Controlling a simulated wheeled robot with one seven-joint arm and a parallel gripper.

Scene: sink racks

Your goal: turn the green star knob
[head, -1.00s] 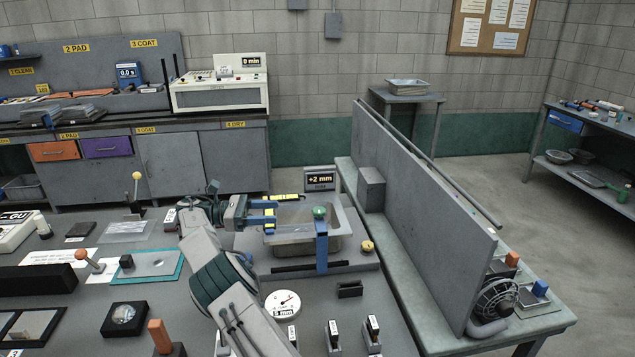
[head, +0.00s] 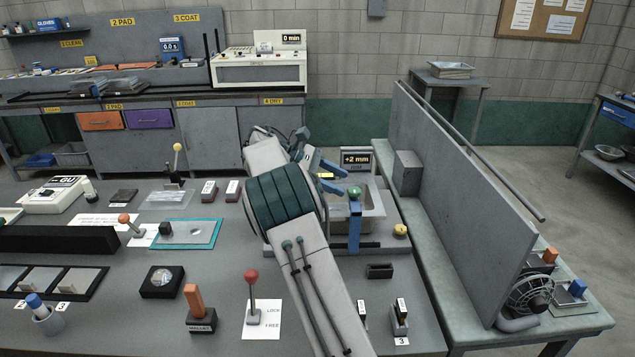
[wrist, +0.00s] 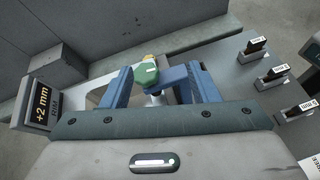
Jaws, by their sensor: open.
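The green star knob (head: 354,192) tops a blue bracket (head: 353,232) across a grey tray (head: 373,208). My gripper (head: 330,170) is open, above and slightly left of the knob in the head view, its blue fingers partly hidden by my arm. In the wrist view the green knob (wrist: 146,74) shows between the fingers of my gripper (wrist: 157,75), nearer the left one. No contact with the knob is visible; the exact gap cannot be told. A display (head: 356,160) beside the tray reads +2 mm.
A yellow knob (head: 400,230) sits right of the bracket. A tall grey panel (head: 460,200) stands on the right bench. A red-topped lever (head: 252,276) and an orange-handled mallet (head: 194,298) stand left of my arm.

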